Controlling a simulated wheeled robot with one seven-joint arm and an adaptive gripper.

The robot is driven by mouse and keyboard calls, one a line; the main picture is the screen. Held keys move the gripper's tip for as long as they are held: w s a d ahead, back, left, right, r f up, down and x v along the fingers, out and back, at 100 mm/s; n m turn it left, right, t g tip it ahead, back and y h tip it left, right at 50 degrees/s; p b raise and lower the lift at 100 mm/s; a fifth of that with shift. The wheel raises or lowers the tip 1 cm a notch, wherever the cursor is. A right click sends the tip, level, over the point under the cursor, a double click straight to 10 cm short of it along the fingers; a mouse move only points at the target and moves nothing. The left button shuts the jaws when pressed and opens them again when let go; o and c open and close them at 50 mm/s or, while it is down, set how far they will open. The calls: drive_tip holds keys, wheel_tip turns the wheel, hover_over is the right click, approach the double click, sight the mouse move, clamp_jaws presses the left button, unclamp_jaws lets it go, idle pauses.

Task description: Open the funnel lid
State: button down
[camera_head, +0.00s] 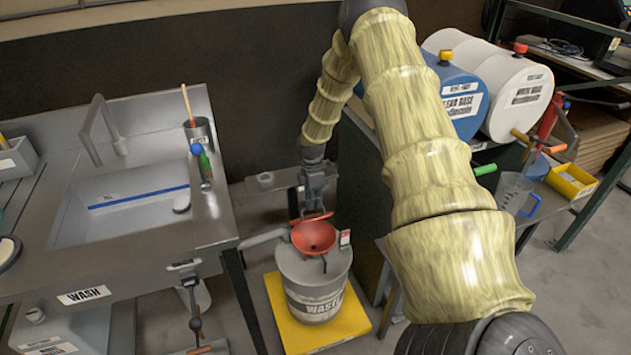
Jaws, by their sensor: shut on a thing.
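The red funnel (314,239) sits on top of the grey waste drum (303,275), and its bowl is visible from above. A thin red piece, which looks like the funnel lid (319,217), stands raised at the funnel's back edge. My gripper (308,212) reaches down from behind the funnel and is shut on the lid's edge. The fingertips are small and partly hidden, so the exact contact is hard to see. A small black part shows at the funnel's front.
The drum stands on a yellow platform (350,320). A wash sink (130,215) is on the left, and a small grey shelf (262,188) is behind the drum. Blue (450,90) and white (500,85) drums are at the right. My arm crosses the right-centre.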

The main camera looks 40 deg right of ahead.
drive_tip(key=shift+w+f, duration=0.1)
drive_tip(key=shift+f, duration=0.2)
drive_tip(key=c, duration=1.7)
unclamp_jaws()
drive_tip(key=shift+f, duration=0.1)
drive_tip(key=shift+o, duration=0.8)
drive_tip(key=shift+w+d+f, duration=0.1)
drive_tip(key=shift+w+f, duration=0.25)
drive_tip(key=shift+s+r, duration=0.25)
drive_tip(key=shift+r, duration=0.1)
drive_tip(key=shift+w, duration=0.1)
drive_tip(key=shift+r, duration=0.35)
wheel_tip(320, 180, up, 11)
drive_tip(key=shift+w+d, duration=0.25)
drive_tip(key=shift+w, duration=0.05)
drive_tip(key=shift+r, duration=0.1)
